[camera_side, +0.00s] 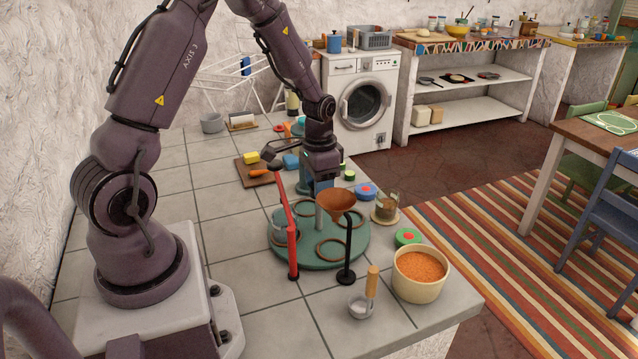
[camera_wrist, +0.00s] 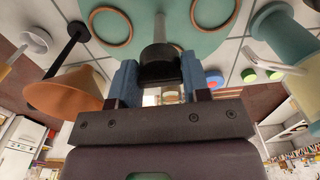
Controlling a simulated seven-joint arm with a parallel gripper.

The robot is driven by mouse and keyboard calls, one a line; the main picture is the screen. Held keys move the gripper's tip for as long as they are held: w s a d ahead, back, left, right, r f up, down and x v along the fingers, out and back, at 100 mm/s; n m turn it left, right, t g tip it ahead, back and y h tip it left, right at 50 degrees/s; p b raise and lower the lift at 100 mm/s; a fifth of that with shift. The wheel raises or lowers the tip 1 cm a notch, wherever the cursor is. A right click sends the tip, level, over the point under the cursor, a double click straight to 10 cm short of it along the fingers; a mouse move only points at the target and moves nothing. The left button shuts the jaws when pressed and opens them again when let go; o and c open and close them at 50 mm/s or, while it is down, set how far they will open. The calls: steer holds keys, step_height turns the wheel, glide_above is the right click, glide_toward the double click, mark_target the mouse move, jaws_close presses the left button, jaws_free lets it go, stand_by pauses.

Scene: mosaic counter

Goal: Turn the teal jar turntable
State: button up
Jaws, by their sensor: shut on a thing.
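The teal turntable (camera_side: 352,258) is a round disc on the tiled counter, with several brown rings on top. It also shows in the wrist view (camera_wrist: 160,14). A grey post (camera_wrist: 160,32) rises from it, with a black knob (camera_wrist: 160,60) on its end. My gripper (camera_wrist: 159,72) has its blue fingers on either side of the knob and is shut on it. In the side view my gripper (camera_side: 322,186) points down over the disc, and the knob is hidden there. The rings I can see look empty.
A brown funnel (camera_side: 338,203) on a black stand and a red upright (camera_side: 291,240) stand close at the disc's front. A tub of orange grains (camera_side: 420,268), a scoop (camera_side: 361,306), a glass jar (camera_side: 386,207) and lids (camera_side: 408,237) are to the right.

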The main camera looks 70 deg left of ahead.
steer(key=shift+m, duration=2.2)
steer(key=shift+r+m, duration=0.1)
steer(key=shift+m, duration=6.7)
steer(key=o, duration=1)
